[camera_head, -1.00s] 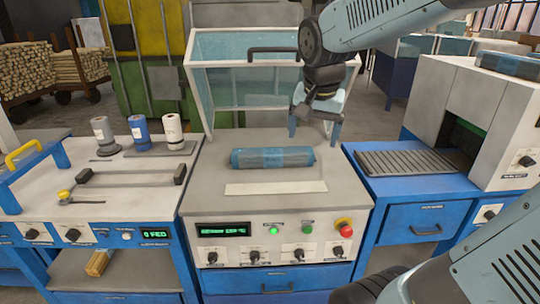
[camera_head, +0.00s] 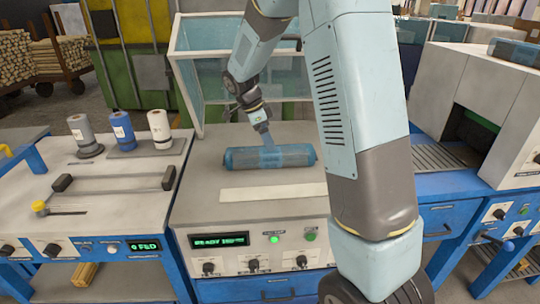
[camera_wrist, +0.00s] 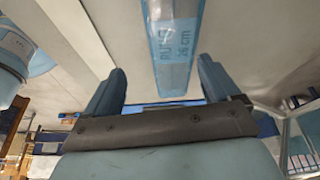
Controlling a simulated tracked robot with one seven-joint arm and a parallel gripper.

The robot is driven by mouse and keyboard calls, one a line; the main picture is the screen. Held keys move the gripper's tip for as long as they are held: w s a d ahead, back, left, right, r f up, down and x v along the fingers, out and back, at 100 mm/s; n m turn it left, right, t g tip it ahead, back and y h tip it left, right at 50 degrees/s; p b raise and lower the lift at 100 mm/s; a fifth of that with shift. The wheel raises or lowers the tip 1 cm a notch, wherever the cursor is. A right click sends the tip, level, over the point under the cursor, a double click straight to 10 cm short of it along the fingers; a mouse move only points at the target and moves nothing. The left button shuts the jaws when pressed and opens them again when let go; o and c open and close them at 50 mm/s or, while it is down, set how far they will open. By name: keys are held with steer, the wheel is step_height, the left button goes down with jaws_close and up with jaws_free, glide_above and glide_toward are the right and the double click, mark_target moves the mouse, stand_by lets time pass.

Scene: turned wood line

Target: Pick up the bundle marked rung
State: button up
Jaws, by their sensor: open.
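The bundle (camera_head: 297,155) is a blue wrapped cylinder lying across the grey top of the middle machine (camera_head: 205,200). In the wrist view the bundle (camera_wrist: 173,40) runs lengthwise, with partly legible lettering that seems to read "rung" and a length in cm. My gripper (camera_head: 268,146) is just above the bundle's left-middle part in the head view; whether it touches cannot be told. In the wrist view my gripper (camera_wrist: 161,72) is open, its two blue fingers apart, with the bundle between and beyond them. Nothing is held.
A tilted glass hood (camera_head: 190,85) stands open behind the bundle. A pale strip (camera_head: 272,193) lies in front of it. Spools (camera_head: 122,130) stand on the left bench. A box-shaped machine (camera_head: 475,90) is at the right. My arm hides part of the middle machine's right side.

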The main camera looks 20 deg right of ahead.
mark_target(272, 155)
steer(key=shift+w+a+f+m, duration=0.1)
steer(key=shift+w+f+m, duration=0.4)
steer(key=shift+w+f, duration=0.6)
steer(key=shift+h, duration=0.3)
steer(key=shift+x, duration=3.8)
steer(key=shift+a, duration=0.1)
steer(key=c, duration=1.5)
steer(key=shift+r, duration=0.2)
